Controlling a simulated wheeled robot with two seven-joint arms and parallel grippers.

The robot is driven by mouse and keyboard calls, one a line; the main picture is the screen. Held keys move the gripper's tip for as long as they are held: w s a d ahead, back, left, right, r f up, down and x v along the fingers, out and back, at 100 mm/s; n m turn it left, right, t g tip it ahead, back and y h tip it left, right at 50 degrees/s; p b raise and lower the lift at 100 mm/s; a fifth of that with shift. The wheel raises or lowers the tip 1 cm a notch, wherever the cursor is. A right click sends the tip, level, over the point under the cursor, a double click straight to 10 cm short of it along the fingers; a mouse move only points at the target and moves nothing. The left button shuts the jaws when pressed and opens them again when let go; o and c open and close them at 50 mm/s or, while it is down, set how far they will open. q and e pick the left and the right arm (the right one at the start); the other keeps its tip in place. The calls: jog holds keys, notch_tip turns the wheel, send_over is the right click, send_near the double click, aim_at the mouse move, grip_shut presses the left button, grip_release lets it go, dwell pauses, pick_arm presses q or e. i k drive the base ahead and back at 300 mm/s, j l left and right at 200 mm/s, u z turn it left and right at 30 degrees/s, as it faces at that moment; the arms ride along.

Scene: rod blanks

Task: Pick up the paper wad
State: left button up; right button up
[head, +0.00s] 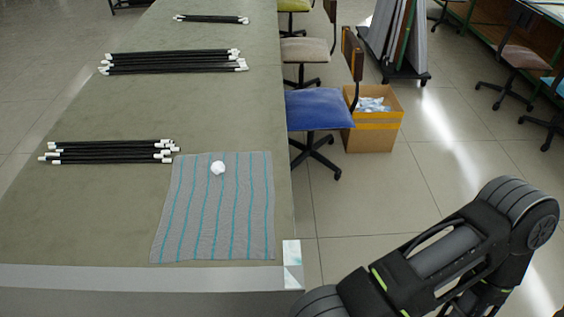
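A small white crumpled paper wad (217,168) lies on a grey cloth with teal stripes (200,225), near the cloth's far edge. The cloth lies flat on the long table's near right part. Nothing touches the wad from above. My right arm shows at the lower right, beside the table and over the floor, but its gripper is out of the picture. My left arm and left gripper are not in view.
Bundles of black rods with white ends (110,151) lie left of the cloth and farther back on the table (60,210). A blue chair (318,108) and a cardboard box (377,126) with pale contents stand right of the table. The table's near left is clear.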

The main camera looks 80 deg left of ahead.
aim_at(217, 167)
jog(key=u, duration=3.4)
